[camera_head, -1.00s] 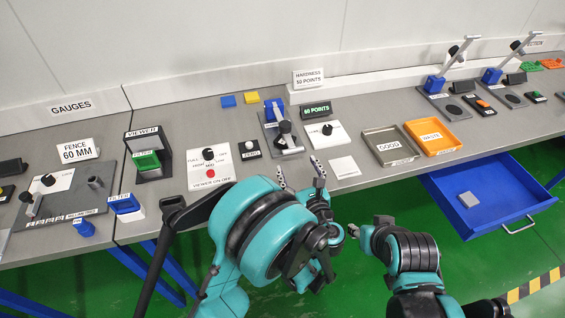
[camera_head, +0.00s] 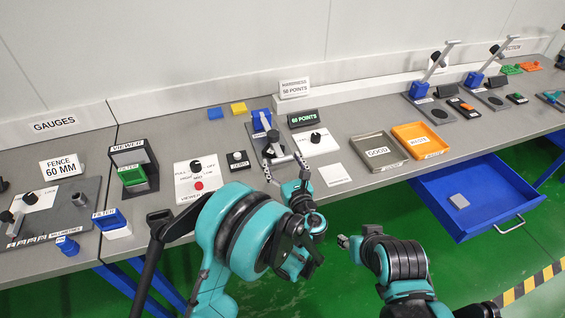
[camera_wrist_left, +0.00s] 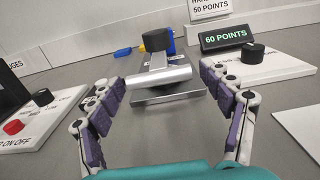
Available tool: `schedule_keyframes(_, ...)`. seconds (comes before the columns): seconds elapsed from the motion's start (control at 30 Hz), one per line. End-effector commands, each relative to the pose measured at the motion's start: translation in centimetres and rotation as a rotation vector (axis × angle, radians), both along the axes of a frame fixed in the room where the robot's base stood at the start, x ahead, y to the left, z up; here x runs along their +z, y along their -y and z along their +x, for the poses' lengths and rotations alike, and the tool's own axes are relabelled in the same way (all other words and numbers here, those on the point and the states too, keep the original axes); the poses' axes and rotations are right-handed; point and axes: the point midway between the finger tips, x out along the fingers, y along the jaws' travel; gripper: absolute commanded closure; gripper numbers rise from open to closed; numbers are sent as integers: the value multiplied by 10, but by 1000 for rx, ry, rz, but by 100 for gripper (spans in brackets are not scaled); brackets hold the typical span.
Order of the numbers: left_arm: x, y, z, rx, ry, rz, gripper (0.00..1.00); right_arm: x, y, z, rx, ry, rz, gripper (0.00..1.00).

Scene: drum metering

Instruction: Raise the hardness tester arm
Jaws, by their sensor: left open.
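The hardness tester is a grey plate with a blue block (camera_head: 262,120) at its back, and its arm lies low toward the front. In the left wrist view, the arm ends in a silver crossbar (camera_wrist_left: 160,77), with a black round weight (camera_wrist_left: 157,40) behind it. My left gripper (camera_head: 285,168) is open at the arm's front end. In the left wrist view its fingers (camera_wrist_left: 157,88) stand on either side of the crossbar, apparently not closed on it. My right gripper (camera_head: 345,241) hangs in front of the bench, away from the tester; its jaws are too small to read.
A "60 POINTS" display (camera_head: 303,118) and a knob panel (camera_head: 316,144) stand right of the tester. A panel with a red button (camera_head: 198,185) is to the left. Good (camera_head: 378,151) and waste (camera_head: 420,140) trays lie right. A blue drawer (camera_head: 470,207) stands open below the bench.

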Motion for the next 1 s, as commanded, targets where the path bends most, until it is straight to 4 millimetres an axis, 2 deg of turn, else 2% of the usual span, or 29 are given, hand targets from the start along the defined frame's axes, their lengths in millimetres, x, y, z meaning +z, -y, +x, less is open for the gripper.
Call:
schedule_keyframes(0.03,0,0,0,0,0,0,21,0,0,0,0,0,0,60)
schedule_keyframes(0.07,0,0,0,0,0,0,26,0,0,0,0,0,0,60)
schedule_keyframes(0.3,0,0,0,0,0,0,89,0,0,0,0,0,0,60)
schedule_keyframes(0.33,0,0,0,0,0,0,94,0,0,0,0,0,0,60)
schedule_keyframes(0.5,4,0,0,0,-9,-3,94,4,0,0,0,0,0,60)
schedule_keyframes(0.67,18,0,0,0,-48,-17,94,21,0,0,0,0,0,60)
schedule_keyframes(0.87,52,-1,2,1,-153,-53,94,60,0,0,0,0,0,60)
schedule_keyframes(1.0,82,-3,7,2,-260,-88,94,96,0,0,0,0,0,60)
